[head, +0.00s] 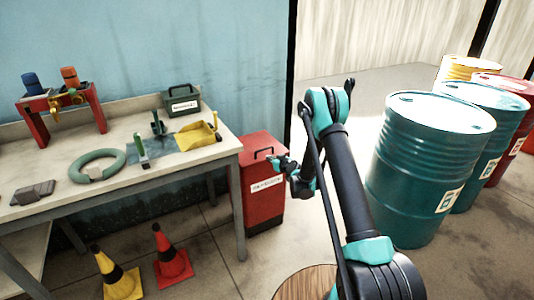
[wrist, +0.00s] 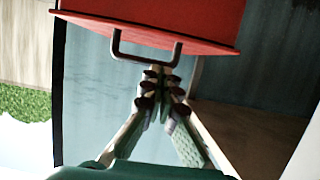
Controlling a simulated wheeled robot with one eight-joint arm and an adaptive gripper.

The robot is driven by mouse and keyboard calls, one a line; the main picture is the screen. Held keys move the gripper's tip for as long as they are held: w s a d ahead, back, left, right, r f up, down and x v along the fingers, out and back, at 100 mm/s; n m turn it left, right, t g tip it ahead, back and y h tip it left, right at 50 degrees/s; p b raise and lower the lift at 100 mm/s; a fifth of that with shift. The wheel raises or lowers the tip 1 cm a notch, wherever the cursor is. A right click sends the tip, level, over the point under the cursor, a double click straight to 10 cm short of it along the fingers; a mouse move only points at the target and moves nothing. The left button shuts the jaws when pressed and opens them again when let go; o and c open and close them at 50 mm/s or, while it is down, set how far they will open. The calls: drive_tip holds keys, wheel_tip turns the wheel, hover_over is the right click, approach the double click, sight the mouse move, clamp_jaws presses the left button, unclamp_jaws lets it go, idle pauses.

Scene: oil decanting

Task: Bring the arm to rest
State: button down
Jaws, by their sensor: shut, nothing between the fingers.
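My arm, dark with teal joints, rises from the lower right of the head view and bends at the middle. My gripper (head: 281,163) hangs at its end, in front of the red bin (head: 264,195) beside the workbench. In the wrist view my gripper (wrist: 160,76) has its fingertips together with nothing between them. The red bin (wrist: 190,18) fills the top of that view, with its dark handle (wrist: 146,57) just beyond the fingertips. I cannot tell whether fingertips and handle touch.
The workbench (head: 181,178) at left bears a red stand (head: 39,126), a green ring (head: 75,172), a yellow scoop (head: 196,136) and a dark box (head: 182,101). Two cones (head: 171,256) stand on the floor. Several drums, a teal one (head: 420,175) nearest, stand right of my arm.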

drive_tip(key=s+d+r+m+g+h, duration=0.1)
drive_tip(key=s+d+r+g+h, duration=0.1)
drive_tip(key=s+d+r, duration=0.55)
drive_tip(key=s+d+r+m+g+h, duration=0.15)
drive_tip(key=s+d+r, duration=0.35)
drive_tip(key=s+r, duration=0.5)
drive_tip(key=s+d+f+m+g+h, duration=0.1)
drive_tip(key=s+d, duration=0.3)
drive_tip(key=s, duration=0.7)
drive_tip(key=s+d+f+m+g+h, duration=0.1)
drive_tip(key=s+d, duration=0.4)
drive_tip(key=s, duration=0.6)
drive_tip(key=s+d+f+m+g+h, duration=0.1)
drive_tip(key=s+d, duration=0.3)
drive_tip(key=s, duration=0.7)
drive_tip(key=shift+d+f+m+g+h, duration=0.15)
drive_tip(key=shift+f+m+g+h, duration=0.1)
drive_tip(key=shift+m+g+h, duration=0.35)
